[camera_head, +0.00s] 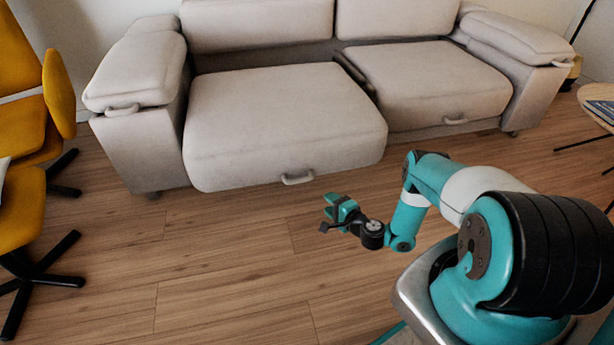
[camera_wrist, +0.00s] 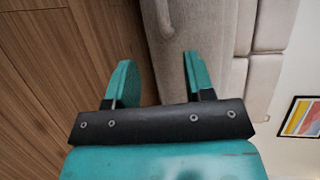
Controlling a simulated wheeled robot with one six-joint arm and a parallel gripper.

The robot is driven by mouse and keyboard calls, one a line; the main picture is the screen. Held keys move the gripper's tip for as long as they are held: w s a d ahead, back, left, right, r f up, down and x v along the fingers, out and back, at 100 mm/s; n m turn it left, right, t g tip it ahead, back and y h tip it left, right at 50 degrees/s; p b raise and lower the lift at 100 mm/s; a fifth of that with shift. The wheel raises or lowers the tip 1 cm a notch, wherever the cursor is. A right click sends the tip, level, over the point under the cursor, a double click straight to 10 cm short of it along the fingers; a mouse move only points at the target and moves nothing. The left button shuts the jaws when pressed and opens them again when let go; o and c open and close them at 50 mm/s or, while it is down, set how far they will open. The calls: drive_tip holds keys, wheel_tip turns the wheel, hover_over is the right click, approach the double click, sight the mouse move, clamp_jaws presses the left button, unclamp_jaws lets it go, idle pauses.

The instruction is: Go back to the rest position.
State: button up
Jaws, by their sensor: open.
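My gripper (camera_head: 328,212) is at the end of my teal, white and black arm, above the wood floor in front of the sofa in the head view. In the wrist view my gripper (camera_wrist: 158,75) shows two teal fingers spread apart with nothing between them. The fingers point toward the sofa, which appears turned on its side there. No object is held.
A beige sofa (camera_head: 280,110) stands across the back. Yellow chairs (camera_head: 20,110) with black legs are at the left. A small wooden table (camera_head: 597,92) is at the far right. The wood floor (camera_head: 220,255) left of my arm is clear. A framed picture (camera_wrist: 302,117) hangs on the wall.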

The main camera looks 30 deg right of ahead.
drive_tip(key=b+x, duration=1.3)
drive_tip(key=b, duration=0.3)
drive_tip(key=shift+b, duration=0.35)
drive_tip(key=shift+r, duration=0.15)
